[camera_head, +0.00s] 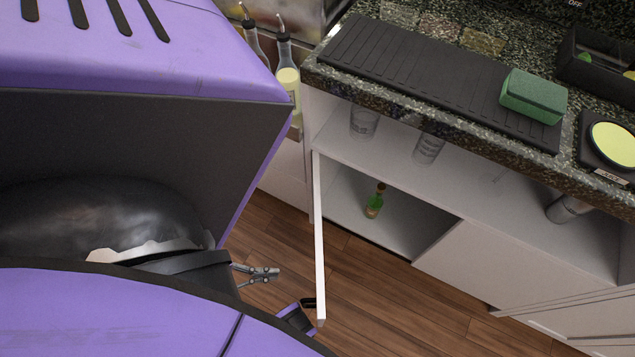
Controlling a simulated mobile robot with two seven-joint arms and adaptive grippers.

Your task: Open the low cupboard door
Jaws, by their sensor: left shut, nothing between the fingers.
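The low cupboard door (320,240) is a white panel, seen nearly edge-on. It stands swung far out from the cupboard, hinged on its left side. A small dark part, perhaps its handle, shows at its outer face near the free end. The opening shows a green bottle (375,201) on the cupboard floor (400,228). My left gripper (270,272) is shut and empty, to the left of the door's outer face and apart from it in the picture.
A granite counter (450,130) above holds a dark ribbed mat (400,75) and a green sponge (533,96). Glasses (428,148) stand on the shelf below. Bottles (287,75) stand left of the counter. A closed white panel (490,265) lies right of the opening. Wooden floor (380,300) is clear in front.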

